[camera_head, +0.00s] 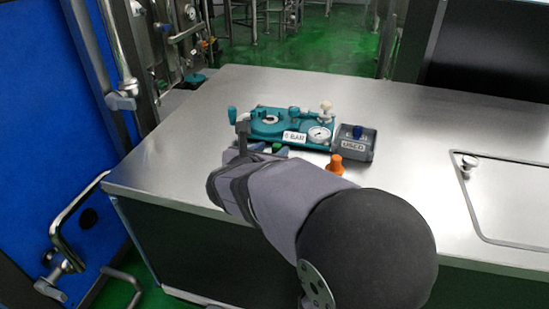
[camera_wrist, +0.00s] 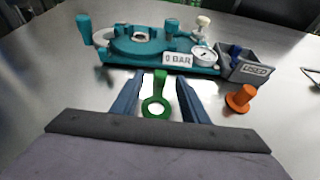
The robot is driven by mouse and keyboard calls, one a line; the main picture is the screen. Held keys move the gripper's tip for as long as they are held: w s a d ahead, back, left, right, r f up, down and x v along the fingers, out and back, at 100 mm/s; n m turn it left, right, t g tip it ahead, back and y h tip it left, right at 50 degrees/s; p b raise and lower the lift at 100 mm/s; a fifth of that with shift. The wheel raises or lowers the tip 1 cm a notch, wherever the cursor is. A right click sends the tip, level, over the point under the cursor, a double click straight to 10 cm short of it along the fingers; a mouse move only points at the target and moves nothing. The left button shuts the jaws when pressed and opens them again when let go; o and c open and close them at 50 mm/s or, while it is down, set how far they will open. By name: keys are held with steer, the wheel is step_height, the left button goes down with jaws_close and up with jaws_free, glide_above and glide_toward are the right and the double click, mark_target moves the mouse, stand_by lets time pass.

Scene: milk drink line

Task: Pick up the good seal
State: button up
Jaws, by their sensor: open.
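A green ring with an upright tab (camera_wrist: 159,88), which looks like the seal, is at the middle of the wrist view. It lies in front of the teal fixture. In the head view only a bit of green (camera_head: 277,148) shows beside my arm; the rest is hidden. My gripper (camera_wrist: 160,79) is open, with one blue-grey finger on each side of the green tab and a visible gap to each. In the head view the gripper (camera_head: 257,144) is mostly hidden by my own arm.
The teal fixture (camera_wrist: 135,48) with a gauge (camera_head: 319,134) and a "0 BAR" label stands just beyond the fingers. A grey "USED" bin (camera_head: 355,147) holding something blue is at its right. An orange knob-shaped piece (camera_wrist: 241,98) stands nearby. The steel table (camera_head: 180,150) is clear to the left.

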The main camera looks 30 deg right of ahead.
steer(key=shift+b+x, duration=0.3)
steer(key=shift+x, duration=1.1)
jaws_close()
step_height(320, 180, up, 10)
steer(key=p, duration=0.5)
